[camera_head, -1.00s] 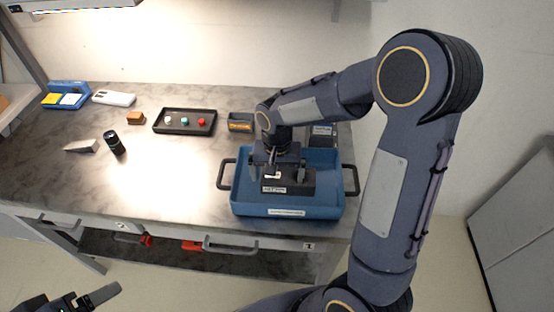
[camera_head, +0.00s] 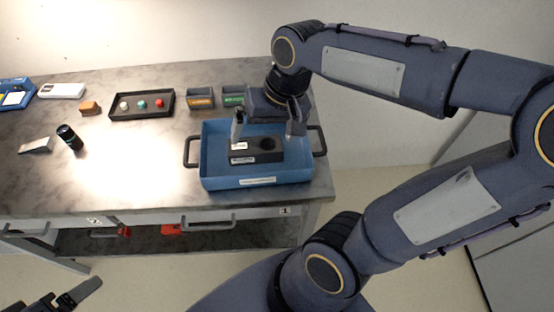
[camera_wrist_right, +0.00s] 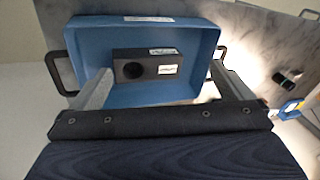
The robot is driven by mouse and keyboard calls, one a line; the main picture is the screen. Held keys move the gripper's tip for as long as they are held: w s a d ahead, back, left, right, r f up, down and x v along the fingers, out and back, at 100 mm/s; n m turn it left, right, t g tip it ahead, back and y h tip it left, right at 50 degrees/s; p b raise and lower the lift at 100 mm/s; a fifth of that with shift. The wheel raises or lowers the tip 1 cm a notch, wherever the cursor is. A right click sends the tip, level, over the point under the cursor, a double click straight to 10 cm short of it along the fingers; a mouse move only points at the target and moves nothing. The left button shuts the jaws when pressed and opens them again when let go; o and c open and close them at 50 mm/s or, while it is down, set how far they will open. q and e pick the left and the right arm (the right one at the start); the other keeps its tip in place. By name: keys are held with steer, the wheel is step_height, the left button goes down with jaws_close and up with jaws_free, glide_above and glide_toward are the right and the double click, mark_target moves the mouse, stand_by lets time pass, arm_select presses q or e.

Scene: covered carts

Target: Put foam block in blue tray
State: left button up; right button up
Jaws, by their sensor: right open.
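The blue tray (camera_head: 215,165) stands at the right front of the bench, with a dark handle at each side. The foam block (camera_head: 257,152), dark with a round hole and a white label, lies inside it on the tray floor. It also shows in the right wrist view (camera_wrist_right: 147,66), within the tray (camera_wrist_right: 95,35). My right gripper (camera_head: 268,125) is open above the block, and its fingers are apart from it in the wrist view (camera_wrist_right: 163,85). My left gripper (camera_head: 70,300) is at the lower left, away from the bench top; its jaw state is unclear.
Behind the tray are two small bins (camera_head: 200,98) and a black tray (camera_head: 142,104) with coloured knobs. An orange-brown block (camera_head: 90,108), a black cylinder (camera_head: 69,137) and a grey wedge (camera_head: 37,146) lie further left. The middle of the bench is clear.

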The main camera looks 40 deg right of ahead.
steer(key=s+a+f+n+t+y, duration=0.1)
steer(key=s+a+f+n+t, duration=0.1)
steer(key=s, duration=0.7)
steer(key=shift+a+t, duration=0.25)
steer(key=shift+t, duration=0.45)
steer(key=shift+s, duration=0.1)
